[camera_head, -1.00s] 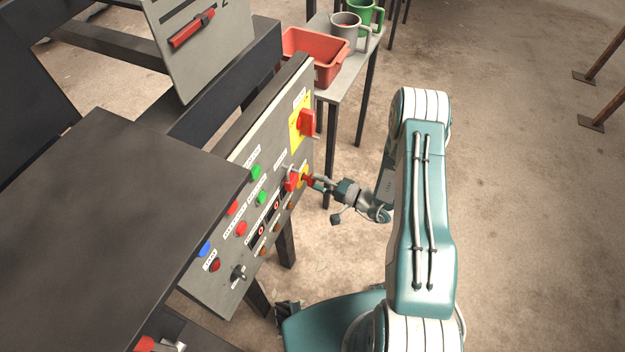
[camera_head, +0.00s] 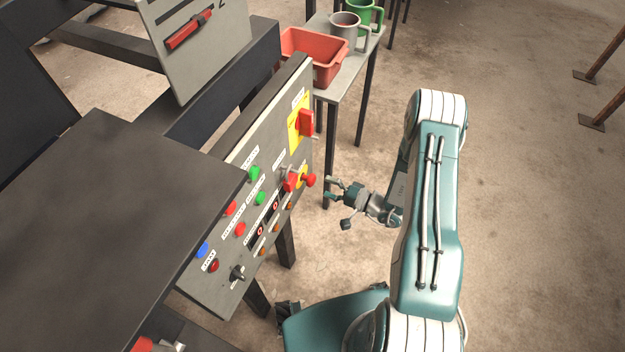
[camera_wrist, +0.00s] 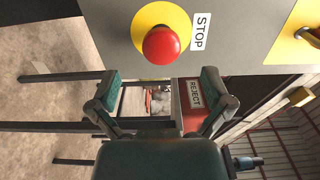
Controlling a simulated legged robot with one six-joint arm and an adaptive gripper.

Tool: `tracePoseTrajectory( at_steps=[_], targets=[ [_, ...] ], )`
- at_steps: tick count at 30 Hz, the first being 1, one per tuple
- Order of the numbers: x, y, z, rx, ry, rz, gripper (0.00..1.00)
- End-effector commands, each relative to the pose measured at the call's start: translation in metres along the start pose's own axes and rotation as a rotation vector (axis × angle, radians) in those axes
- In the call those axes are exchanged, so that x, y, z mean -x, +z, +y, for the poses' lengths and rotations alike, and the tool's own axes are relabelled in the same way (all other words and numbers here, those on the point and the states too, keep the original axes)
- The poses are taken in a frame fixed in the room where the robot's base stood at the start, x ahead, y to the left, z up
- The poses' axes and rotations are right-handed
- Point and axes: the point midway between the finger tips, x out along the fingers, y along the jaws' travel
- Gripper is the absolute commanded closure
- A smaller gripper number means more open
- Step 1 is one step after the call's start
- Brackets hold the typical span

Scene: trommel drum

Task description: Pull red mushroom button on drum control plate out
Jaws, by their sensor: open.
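The red mushroom button (camera_head: 310,180) stands out from a yellow disc at the right edge of the grey control plate (camera_head: 221,290). In the wrist view the button (camera_wrist: 161,45) sits on its yellow disc beside a STOP label, above my gripper (camera_wrist: 160,88). My gripper (camera_head: 331,188) also shows in the head view, to the right of the button with a clear gap between them. Its fingers are apart and hold nothing.
A red rotary switch (camera_head: 306,122) on a yellow panel sits above the button, and a red part with a metal piece sits just left of it. A side table with a red bin (camera_head: 318,56) and mugs (camera_head: 345,32) stands behind.

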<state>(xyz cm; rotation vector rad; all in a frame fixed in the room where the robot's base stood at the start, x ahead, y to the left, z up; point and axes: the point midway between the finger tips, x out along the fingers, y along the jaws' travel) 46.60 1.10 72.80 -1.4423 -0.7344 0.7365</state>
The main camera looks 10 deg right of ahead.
Motion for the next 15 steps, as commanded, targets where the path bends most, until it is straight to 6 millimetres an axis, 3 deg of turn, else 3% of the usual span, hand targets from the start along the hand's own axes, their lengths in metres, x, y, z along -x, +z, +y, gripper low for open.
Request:
tracePoseTrajectory(
  at_steps=[15],
  targets=[
    [0.044,-0.001,0.0,0.0,0.0,0.003,0.0]
  ],
)
